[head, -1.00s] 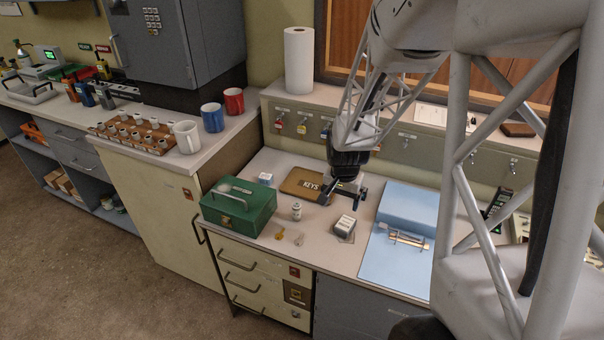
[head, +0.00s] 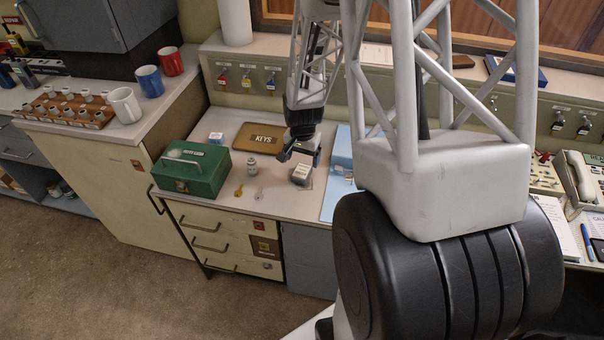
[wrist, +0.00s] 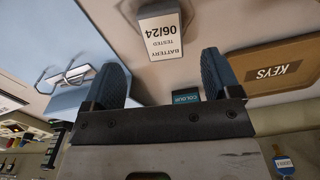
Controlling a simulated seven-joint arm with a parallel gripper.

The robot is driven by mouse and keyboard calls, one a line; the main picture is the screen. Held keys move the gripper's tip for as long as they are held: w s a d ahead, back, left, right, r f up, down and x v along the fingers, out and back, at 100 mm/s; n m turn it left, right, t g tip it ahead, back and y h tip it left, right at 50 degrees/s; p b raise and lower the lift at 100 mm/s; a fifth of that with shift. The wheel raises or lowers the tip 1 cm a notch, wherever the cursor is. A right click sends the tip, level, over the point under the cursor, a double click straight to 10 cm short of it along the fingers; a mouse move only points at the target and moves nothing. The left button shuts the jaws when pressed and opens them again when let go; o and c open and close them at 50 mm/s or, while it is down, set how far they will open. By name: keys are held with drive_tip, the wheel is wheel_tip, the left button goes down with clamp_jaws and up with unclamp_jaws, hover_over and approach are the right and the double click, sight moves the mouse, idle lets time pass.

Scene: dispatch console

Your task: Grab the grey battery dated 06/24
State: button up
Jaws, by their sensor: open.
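The grey battery (head: 301,174) stands on the desk between the green cash box and the blue binder. In the wrist view its label reads "BATTERY TESTED 06/24" (wrist: 160,32), upside down, beyond my fingertips. My gripper (head: 303,152) is just behind and above the battery in the head view. In the wrist view its two blue-padded fingers (wrist: 163,75) are spread apart with nothing held between them. The battery lies ahead of the gap, apart from both fingers.
The blue binder (head: 338,185) is right. A teal item marked COLOUR (wrist: 186,96) shows between the fingers.

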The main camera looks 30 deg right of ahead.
sight(302, 171)
drive_tip(key=shift+f, duration=0.9)
drive_tip(key=shift+w+d+f, duration=0.1)
drive_tip(key=shift+f, duration=1.2)
drive_tip(key=shift+w+f, duration=0.1)
drive_tip(key=shift+f, duration=1.2)
drive_tip(key=shift+c, duration=0.2)
drive_tip(key=c, duration=1)
drive_tip(key=shift+c, duration=0.2)
drive_tip(key=shift+r, duration=0.15)
